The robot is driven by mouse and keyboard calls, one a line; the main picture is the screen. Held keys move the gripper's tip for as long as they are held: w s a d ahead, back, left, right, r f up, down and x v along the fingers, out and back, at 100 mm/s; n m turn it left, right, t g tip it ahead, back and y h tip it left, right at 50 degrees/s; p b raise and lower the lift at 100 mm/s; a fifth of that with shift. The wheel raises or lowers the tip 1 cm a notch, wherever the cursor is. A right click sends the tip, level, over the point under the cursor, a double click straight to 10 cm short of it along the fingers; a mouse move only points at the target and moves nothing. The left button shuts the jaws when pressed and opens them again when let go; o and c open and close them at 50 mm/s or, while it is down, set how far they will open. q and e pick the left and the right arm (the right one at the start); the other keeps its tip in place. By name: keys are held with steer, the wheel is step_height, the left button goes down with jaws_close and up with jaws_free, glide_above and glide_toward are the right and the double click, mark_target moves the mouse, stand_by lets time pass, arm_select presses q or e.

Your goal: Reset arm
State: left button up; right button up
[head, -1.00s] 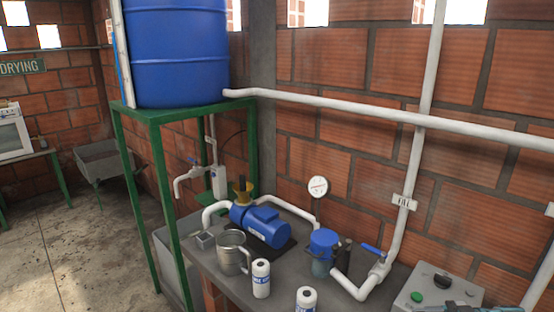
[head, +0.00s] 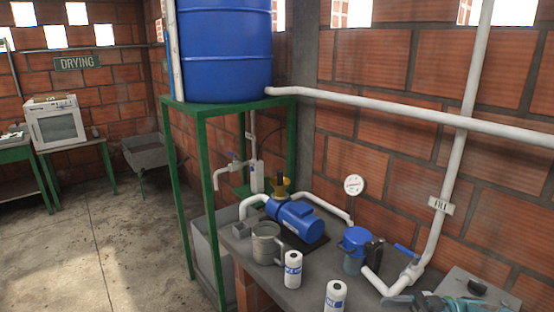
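Part of what looks like my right arm and gripper (head: 400,302), grey and teal, shows at the bottom right edge of the head view. It is in front of the grey control box (head: 490,290) and the near end of the grey counter (head: 312,296). Most of it is cut off by the frame, and I cannot tell whether its fingers are open or shut. My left gripper is not in view.
On the counter stand a blue pump (head: 297,222), a metal pitcher (head: 265,243), a blue-capped filter (head: 355,245) and two white bottles (head: 293,270). A green stand (head: 187,200) holds a blue barrel (head: 225,50).

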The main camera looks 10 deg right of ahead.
steer(key=w+a+f+m+t+h, duration=0.2)
steer(key=w+a+m+t, duration=0.25)
steer(key=a, duration=0.35)
steer(key=w+a+f+m+t+h, duration=0.25)
steer(key=a+m, duration=0.25)
steer(key=a, duration=0.4)
steer(key=w+a+f+m+t+h, duration=0.2)
steer(key=w+a+m+t, duration=0.25)
steer(key=a, duration=0.35)
steer(key=s+a+f+m+g+h, duration=0.3)
steer(key=s+f+m+g+h, duration=0.3)
steer(key=s+f, duration=0.75)
steer(key=s+d+f+g+h, duration=0.1)
steer(key=s+f+g, duration=0.3)
steer(key=s, duration=0.4)
steer(key=s+d+f+n+g+h, duration=0.1)
steer(key=s+f+g+h, duration=0.1)
steer(key=s, duration=0.6)
steer(key=shift+d+f+n+g+b, duration=0.2)
steer(key=shift+f+n+g+b, duration=0.15)
steer(key=shift+f+g, duration=0.75)
steer(key=shift+s+r, duration=0.15)
steer(key=shift+r, duration=0.1)
